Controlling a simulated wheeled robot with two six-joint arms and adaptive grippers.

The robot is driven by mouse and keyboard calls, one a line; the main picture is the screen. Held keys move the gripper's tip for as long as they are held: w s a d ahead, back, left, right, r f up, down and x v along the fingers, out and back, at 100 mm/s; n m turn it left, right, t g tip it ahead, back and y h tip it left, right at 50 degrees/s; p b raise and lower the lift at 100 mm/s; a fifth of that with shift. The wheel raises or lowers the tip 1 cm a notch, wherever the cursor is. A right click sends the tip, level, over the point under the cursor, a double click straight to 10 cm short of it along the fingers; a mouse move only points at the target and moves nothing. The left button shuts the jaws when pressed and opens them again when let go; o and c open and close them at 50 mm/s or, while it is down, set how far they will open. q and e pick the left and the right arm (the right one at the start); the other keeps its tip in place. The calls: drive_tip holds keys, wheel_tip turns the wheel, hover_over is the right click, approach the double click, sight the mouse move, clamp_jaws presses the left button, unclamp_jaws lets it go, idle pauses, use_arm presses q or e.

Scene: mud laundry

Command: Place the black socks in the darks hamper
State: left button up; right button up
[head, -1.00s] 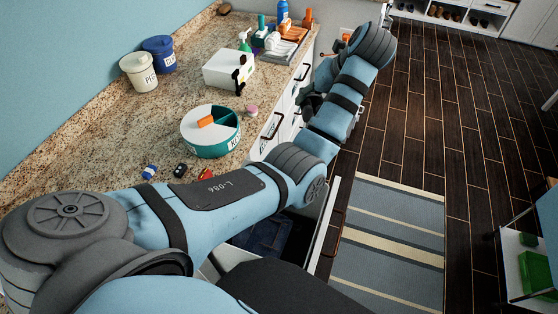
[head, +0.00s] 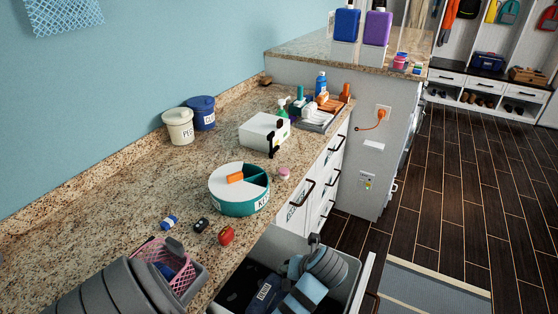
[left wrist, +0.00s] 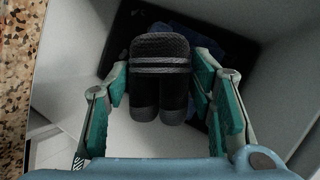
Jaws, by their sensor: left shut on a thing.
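The black socks (left wrist: 160,85), banded with grey, are between the teal-padded fingers of my left gripper (left wrist: 160,72) in the left wrist view. The gripper is shut on them. Below and beyond them is a white-walled pull-out compartment with a black bin (left wrist: 120,42) holding dark blue cloth. In the head view, my left forearm reaches down at the open pull-out (head: 362,285) under the counter; the socks and fingertips are hidden there. A dark blue thing with a white label (head: 265,293) is inside; its lettering is hard to read. My right gripper is not in view.
The granite counter (head: 120,210) runs along the pull-out's left side. On it are a round teal-and-white divided tub (head: 238,208), a red item (head: 226,236), a pink basket (head: 150,250) and a white box (head: 262,130). Striped rug and dark floor lie to the right.

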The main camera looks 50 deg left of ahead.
use_arm(q)
wheel_tip(320, 180, down, 19)
drive_tip(key=b, duration=0.5)
drive_tip(key=shift+f, duration=0.15)
drive_tip(key=shift+w, duration=0.1)
drive_tip(key=shift+f+b, duration=0.4)
drive_tip(key=shift+b, duration=0.1)
drive_tip(key=o, duration=1.2)
drive_tip(key=p+v, duration=1.1)
drive_tip(key=v, duration=0.2)
drive_tip(key=shift+w+a, duration=0.1)
drive_tip(key=shift+a, duration=0.1)
